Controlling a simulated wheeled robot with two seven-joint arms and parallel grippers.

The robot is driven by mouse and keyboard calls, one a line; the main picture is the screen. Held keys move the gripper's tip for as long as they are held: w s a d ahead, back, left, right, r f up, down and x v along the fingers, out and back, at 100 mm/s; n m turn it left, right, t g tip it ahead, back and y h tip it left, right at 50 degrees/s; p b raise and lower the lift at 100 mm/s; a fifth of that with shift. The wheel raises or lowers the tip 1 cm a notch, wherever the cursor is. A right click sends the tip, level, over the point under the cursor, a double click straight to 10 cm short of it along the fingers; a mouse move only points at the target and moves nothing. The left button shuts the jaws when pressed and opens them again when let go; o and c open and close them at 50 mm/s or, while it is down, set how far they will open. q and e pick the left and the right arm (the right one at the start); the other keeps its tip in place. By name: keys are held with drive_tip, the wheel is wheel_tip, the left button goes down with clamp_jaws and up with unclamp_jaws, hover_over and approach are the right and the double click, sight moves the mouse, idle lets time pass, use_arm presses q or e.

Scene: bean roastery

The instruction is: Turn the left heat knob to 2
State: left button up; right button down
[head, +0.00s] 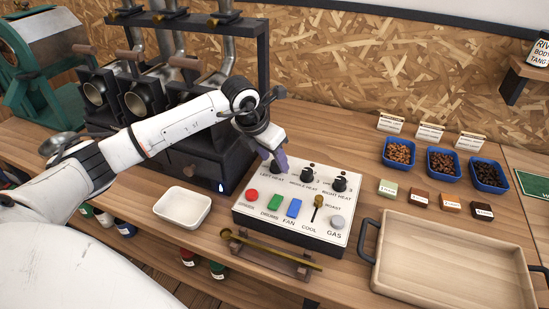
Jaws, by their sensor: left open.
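The control panel (291,208) is a pale box with three dark heat knobs along its back edge. My left gripper (271,165) comes down over the back left corner of the panel, at the "LEFT HEAT" label, with its purple fingers apart. The middle heat knob (308,171) and right heat knob (339,184) stand uncovered to the right. My right gripper is not in view.
Red (252,195), green (274,202) and blue (293,208) controls and a brass cool lever (317,208) stand forward on the panel. A white dish (183,206) is left, a wooden tray (450,262) right. The roaster (170,110) stands behind my arm.

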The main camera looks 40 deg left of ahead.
use_arm(q)
drive_tip(key=shift+w+f, duration=0.15)
drive_tip(key=shift+f, duration=0.2)
drive_tip(key=shift+w+f, duration=0.15)
drive_tip(key=shift+f, duration=0.1)
drive_tip(key=c, duration=1)
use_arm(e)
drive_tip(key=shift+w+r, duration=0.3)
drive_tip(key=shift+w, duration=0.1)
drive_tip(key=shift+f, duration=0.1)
use_arm(q)
drive_tip(key=shift+a+f+m+h+b, duration=0.1)
drive_tip(key=shift+m+h+b, duration=0.3)
drive_tip(key=shift+m+b, duration=0.65)
drive_tip(key=shift+w+m+g+h+b, duration=0.1)
drive_tip(key=shift+m+g+h+b, duration=0.45)
drive_tip(key=shift+m, duration=1.4)
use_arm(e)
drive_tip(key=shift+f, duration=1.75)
